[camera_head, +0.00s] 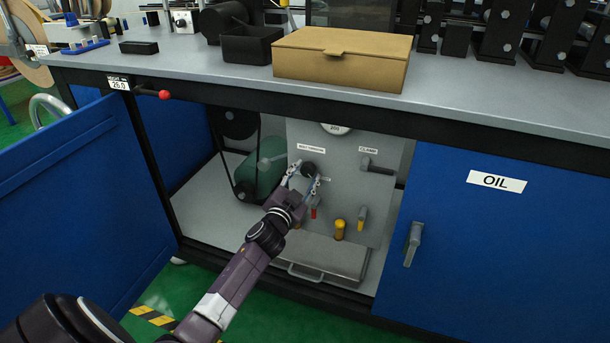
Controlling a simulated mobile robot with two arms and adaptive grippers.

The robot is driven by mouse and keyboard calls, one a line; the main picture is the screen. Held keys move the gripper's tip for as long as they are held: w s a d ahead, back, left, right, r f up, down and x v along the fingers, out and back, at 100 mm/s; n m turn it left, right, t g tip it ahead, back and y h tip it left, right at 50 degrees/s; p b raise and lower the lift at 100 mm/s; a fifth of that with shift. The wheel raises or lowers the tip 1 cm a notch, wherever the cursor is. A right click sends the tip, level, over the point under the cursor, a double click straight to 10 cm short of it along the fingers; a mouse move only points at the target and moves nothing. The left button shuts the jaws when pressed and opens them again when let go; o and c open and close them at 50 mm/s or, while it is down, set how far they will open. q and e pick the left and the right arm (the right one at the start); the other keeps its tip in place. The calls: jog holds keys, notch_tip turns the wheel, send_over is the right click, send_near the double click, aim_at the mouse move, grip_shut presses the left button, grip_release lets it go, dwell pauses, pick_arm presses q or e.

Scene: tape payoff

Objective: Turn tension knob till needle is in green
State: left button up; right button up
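The dark round tension knob (309,168) sits on the grey panel (345,185) inside the open cabinet, below a small label that is too small to read surely. My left gripper (305,175) reaches in from the lower left, with its two fingers spread on either side of the knob. I cannot tell whether they touch it. The round white gauge (336,129) is above the knob; its upper part is cut off by the bench edge, and neither needle nor green zone can be made out. My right gripper is not in view.
A lever marked CLAMP (376,166) is right of the knob. Red and yellow valves (340,230) sit below. A green motor (260,169) with a belt stands left. The blue door (75,185) is open at left; the OIL door (490,240) is closed.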

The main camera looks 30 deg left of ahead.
pick_arm(q)
jog(key=shift+o, duration=0.7)
jog(key=v, duration=1.2)
jog(key=shift+d, duration=0.1)
